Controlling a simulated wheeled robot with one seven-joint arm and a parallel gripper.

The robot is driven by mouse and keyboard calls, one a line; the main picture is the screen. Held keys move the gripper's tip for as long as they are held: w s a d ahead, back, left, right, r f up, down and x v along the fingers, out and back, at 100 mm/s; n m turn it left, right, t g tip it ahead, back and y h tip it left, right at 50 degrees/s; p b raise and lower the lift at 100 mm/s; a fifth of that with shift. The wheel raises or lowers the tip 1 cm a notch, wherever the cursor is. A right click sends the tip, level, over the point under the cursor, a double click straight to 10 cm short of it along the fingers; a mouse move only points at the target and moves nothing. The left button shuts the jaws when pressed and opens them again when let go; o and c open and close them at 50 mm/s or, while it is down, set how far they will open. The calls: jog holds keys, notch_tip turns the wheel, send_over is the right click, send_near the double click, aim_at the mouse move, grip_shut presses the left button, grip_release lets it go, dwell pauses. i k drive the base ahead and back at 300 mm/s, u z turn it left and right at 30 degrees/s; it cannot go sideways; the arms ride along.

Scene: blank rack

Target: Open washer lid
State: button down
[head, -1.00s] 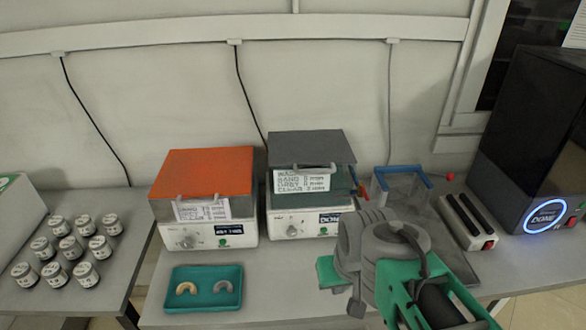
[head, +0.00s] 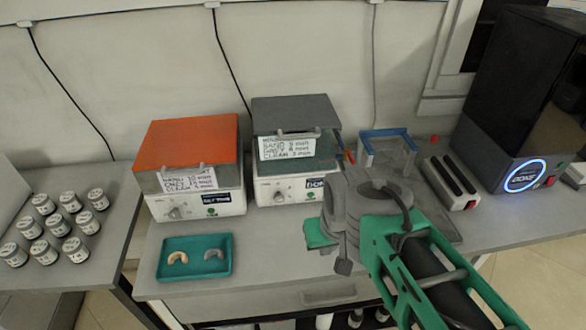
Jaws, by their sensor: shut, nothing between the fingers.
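Two white bench machines stand side by side against the wall. One has a grey lid (head: 295,114) with a front handle and a white handwritten label; a teal band shows between this lid and the white body (head: 292,190). I cannot tell whether that lid is slightly raised. The other has an orange lid (head: 193,143) with a handle and label, and looks closed. My gripper (head: 320,234) is in front of the grey-lidded machine, to its lower right, apart from its lid. It is shut and empty, and its fingertips are largely hidden by my wrist.
A teal tray (head: 165,268) with two small arch-shaped pieces lies at the front left. Several jars (head: 72,204) fill the left table.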

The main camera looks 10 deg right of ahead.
aim_at(280, 115)
jog(key=k, duration=1.2)
jog(key=u, duration=1.05)
jog(key=i, duration=1.5)
jog(key=z, duration=0.15)
